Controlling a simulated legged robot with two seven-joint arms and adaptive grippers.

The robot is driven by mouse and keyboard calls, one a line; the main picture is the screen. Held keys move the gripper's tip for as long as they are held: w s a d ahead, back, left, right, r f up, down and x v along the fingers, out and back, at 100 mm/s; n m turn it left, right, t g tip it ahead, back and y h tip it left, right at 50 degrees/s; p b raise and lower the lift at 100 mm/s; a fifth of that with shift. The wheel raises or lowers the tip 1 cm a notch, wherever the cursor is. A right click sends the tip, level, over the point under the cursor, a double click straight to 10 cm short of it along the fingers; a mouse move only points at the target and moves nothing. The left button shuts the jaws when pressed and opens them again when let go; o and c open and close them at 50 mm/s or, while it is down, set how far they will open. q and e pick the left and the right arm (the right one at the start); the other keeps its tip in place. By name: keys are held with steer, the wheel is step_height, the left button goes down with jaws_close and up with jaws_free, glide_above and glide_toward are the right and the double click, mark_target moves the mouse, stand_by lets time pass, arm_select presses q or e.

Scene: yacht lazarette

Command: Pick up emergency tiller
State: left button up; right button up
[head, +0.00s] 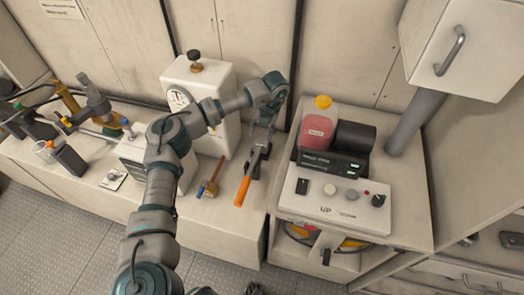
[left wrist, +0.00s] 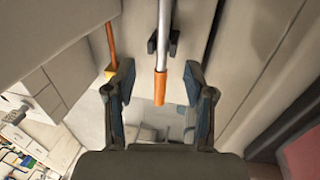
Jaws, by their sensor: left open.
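The emergency tiller is a grey metal bar with an orange grip (head: 242,190), lying on the light bench below the white gauge box. In the left wrist view its orange grip (left wrist: 160,90) points toward the camera, and its metal shaft runs up over a dark bracket. My left gripper (head: 260,145) is over the shaft in the head view and hides part of it. The left wrist view shows the gripper (left wrist: 159,67) open, one finger on each side of the tiller, with gaps to both. My right gripper does not show.
A wooden-handled tool (head: 208,184) lies close left of the tiller. The white gauge box (head: 222,85) stands behind it. Bottles and tools crowd the bench's left end.

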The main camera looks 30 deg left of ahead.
arm_select(q)
steer(key=b, duration=0.1)
glide_toward(255, 157)
steer(key=f, duration=0.2)
steer(key=a+f, duration=0.1)
steer(key=f, duration=0.2)
steer(key=shift+f, duration=0.1)
steer(key=shift+s+a+f, duration=0.2)
steer(key=shift+a+f, duration=0.2)
steer(key=shift+f, duration=0.4)
step_height(255, 157, down, 4)
steer(key=shift+f+b, duration=0.2)
steer(key=shift+b, duration=0.2)
steer(key=shift+s+a, duration=0.1)
steer(key=shift+a, duration=0.05)
jaws_close()
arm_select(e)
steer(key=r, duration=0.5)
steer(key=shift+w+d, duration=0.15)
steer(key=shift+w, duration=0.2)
arm_select(q)
steer(key=shift+r, duration=0.1)
